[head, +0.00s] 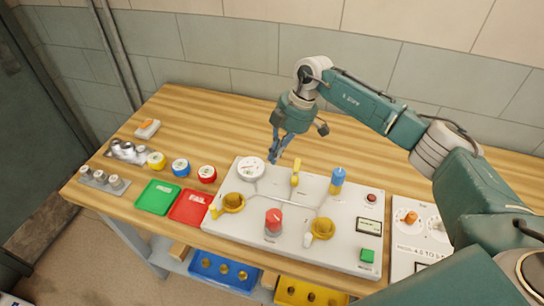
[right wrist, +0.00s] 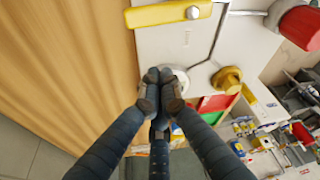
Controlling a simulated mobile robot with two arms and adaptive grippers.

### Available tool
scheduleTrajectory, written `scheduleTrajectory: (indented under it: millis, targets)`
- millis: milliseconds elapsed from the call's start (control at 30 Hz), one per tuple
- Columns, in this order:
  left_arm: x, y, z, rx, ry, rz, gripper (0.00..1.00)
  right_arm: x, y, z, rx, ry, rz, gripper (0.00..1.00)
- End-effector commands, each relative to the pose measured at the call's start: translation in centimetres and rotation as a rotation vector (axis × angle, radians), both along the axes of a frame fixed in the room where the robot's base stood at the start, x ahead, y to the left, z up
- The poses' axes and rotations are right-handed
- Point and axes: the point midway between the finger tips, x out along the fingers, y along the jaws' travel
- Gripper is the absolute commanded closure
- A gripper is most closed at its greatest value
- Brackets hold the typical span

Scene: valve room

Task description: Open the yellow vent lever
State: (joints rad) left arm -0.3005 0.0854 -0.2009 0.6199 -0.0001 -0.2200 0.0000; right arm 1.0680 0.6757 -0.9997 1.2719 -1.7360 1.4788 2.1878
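The yellow lever (head: 295,172) stands at the back middle of the white valve panel (head: 350,205). It also shows at the top of the right wrist view as a yellow bar with a round metal pivot (right wrist: 168,14). My right gripper (head: 276,152) points down near the panel's back edge, to the left of the lever and apart from it. In the right wrist view its fingertips (right wrist: 160,78) are together, with nothing seen between them, below the lever and in front of the white gauge (right wrist: 176,80). My left gripper is not in view.
The panel also carries the gauge (head: 251,169), yellow knobs (head: 233,202) (head: 322,229), a red knob (head: 273,221) and a blue knob (head: 337,180). Green (head: 157,197) and red (head: 190,207) trays lie at the left. The wooden bench (head: 215,110) is clear behind the panel.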

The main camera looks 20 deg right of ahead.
Motion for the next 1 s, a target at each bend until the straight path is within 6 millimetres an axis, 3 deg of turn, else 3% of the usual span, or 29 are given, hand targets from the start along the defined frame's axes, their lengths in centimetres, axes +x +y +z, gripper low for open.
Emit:
scheduleTrajectory:
  millis: [100,200,500,800,1000]
  targets:
    - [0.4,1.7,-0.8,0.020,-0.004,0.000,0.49,-0.2,-0.6,1.8,0.000,-0.008,-0.002,1.00]
    - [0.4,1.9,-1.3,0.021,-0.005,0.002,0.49,-0.4,-1.1,3.2,0.000,-0.008,-0.002,1.00]
    - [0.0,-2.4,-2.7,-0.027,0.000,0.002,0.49,-1.2,-2.3,7.8,0.001,-0.007,0.000,1.00]
    - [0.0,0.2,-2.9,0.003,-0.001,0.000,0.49,-1.6,-2.7,9.2,0.000,-0.004,-0.001,1.00]
    - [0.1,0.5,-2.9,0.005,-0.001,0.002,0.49,-1.6,-2.7,9.2,0.000,-0.004,-0.001,1.00]
